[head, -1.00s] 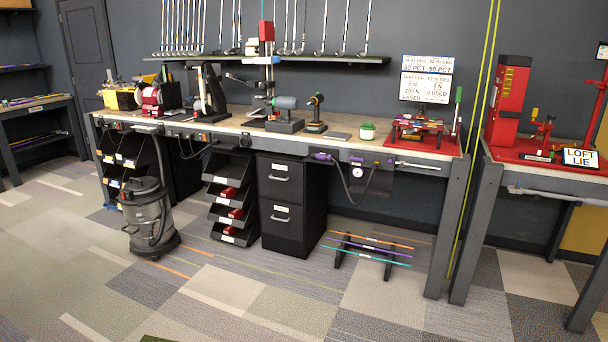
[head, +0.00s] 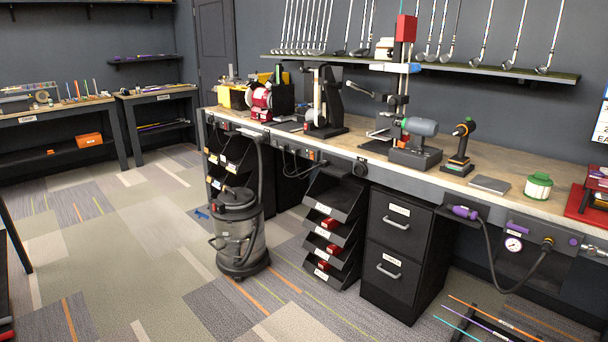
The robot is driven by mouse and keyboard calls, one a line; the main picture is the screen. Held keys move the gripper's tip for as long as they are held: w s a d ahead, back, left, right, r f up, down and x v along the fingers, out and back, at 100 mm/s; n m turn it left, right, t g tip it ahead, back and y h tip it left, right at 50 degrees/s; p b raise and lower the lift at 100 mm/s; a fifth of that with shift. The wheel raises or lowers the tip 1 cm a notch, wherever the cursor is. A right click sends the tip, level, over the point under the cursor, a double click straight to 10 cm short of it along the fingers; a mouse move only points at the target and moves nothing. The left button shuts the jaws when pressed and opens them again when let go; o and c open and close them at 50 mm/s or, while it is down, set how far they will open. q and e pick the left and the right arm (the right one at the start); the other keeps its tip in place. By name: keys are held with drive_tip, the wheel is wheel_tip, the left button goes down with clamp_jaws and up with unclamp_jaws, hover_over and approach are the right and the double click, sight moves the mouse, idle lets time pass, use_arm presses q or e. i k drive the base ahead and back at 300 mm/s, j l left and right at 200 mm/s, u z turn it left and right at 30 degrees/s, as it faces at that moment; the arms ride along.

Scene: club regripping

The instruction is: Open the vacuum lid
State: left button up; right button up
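The shop vacuum (head: 240,236) stands upright on the floor in front of the workbench, left of the middle of the head view. It has a translucent grey drum on a dark base. Its dark grey lid (head: 235,199) sits on top of the drum and looks closed. A black hose (head: 262,165) rises from the vacuum towards the bench edge. The latches are too small to make out clearly. Neither of my grippers is in view.
The long workbench (head: 455,186) carries grinders and other tools behind the vacuum. Black bins (head: 325,240) and a filing cabinet (head: 397,250) stand right of it. A shaft rack (head: 490,322) is at the lower right. Carpet floor (head: 150,240) left of the vacuum is open.

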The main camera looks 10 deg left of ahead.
sight(233, 204)
drive_tip(key=i+u, duration=0.15)
drive_tip(key=i, duration=0.8)
drive_tip(key=i+u, duration=0.15)
drive_tip(key=i, duration=0.85)
drive_tip(key=i+j, duration=0.1)
drive_tip(key=i, duration=0.35)
drive_tip(key=i+j+z, duration=0.1)
drive_tip(key=i, duration=0.35)
drive_tip(key=i+j+z, duration=0.1)
drive_tip(key=i, duration=0.35)
drive_tip(key=i+j, duration=0.2)
drive_tip(key=i, duration=0.25)
